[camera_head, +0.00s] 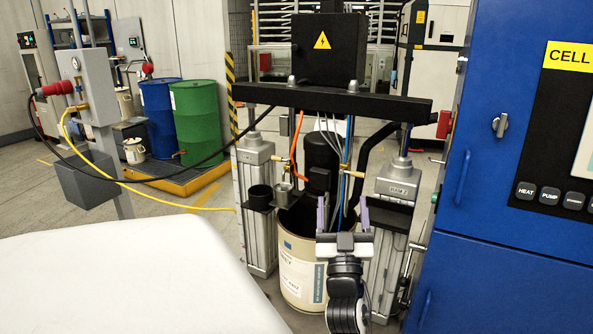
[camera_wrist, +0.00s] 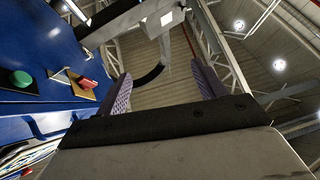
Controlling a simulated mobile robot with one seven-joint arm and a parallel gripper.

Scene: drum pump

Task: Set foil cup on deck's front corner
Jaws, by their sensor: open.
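A small silver-grey cup (camera_head: 283,195), which looks like the foil cup, sits upright beside a black cup (camera_head: 260,197) on a small dark bracket at the pump's left column. A low platform with a yellow edge (camera_head: 197,182), likely the deck, lies at the back left and carries drums; its front corner shows bare. My gripper (camera_head: 343,214) is open and empty, in front of the pump and right of the silver-grey cup, apart from it. Its fingers point up. In the wrist view my gripper (camera_wrist: 163,82) shows nothing between its fingers; neither cup is visible there.
A blue drum (camera_head: 160,115) and a green drum (camera_head: 196,118) stand on the platform. A cream drum (camera_head: 301,272) stands beneath the pump. A blue cabinet (camera_head: 510,240) bounds the right.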

